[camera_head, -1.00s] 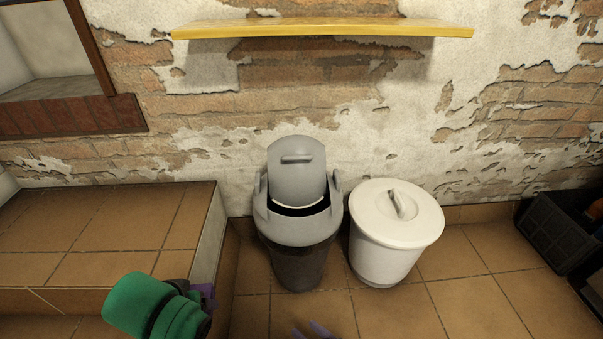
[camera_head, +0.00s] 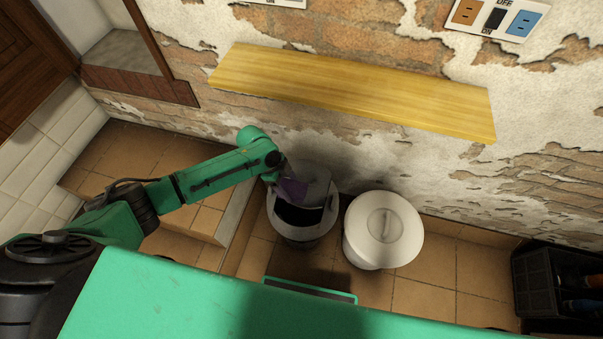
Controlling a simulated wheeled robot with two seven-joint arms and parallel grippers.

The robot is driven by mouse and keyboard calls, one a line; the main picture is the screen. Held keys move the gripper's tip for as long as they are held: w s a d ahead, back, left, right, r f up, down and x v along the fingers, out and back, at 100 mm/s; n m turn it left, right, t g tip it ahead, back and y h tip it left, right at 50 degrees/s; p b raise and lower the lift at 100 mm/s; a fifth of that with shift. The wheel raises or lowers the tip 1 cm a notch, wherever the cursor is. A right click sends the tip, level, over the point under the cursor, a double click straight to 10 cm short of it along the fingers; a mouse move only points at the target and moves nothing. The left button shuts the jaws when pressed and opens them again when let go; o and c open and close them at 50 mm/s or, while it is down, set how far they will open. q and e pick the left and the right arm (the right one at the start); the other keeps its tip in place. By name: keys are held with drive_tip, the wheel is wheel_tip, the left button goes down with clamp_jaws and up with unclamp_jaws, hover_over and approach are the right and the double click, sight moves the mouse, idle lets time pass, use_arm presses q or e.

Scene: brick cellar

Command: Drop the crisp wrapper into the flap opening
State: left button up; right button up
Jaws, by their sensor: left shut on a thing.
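The grey flap bin (camera_head: 323,219) stands on the tiled floor against the wall. Its lid flap is tilted up, and the dark flap opening (camera_head: 298,214) shows in front of it. My left gripper (camera_head: 292,189), with purple parts, reaches in from the left over the back of the bin lid. It covers part of the raised flap and is close above the opening. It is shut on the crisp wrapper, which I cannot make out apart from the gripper. My right gripper is not in view.
A white lidded bin (camera_head: 384,230) stands right beside the flap bin. A wooden shelf (camera_head: 350,90) juts from the wall above both. A tiled ledge (camera_head: 205,222) is to the left. A dark crate (camera_head: 537,285) stands far right, with free floor between.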

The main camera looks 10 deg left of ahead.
use_arm(q)
wheel_tip(320, 180, down, 6)
drive_tip(key=b, duration=0.6)
drive_tip(key=shift+s, duration=0.2)
drive_tip(key=o, duration=1.3)
drive_tip(key=p+v, duration=0.1)
drive_tip(key=v, duration=1.3)
drive_tip(key=shift+a+r, duration=0.2)
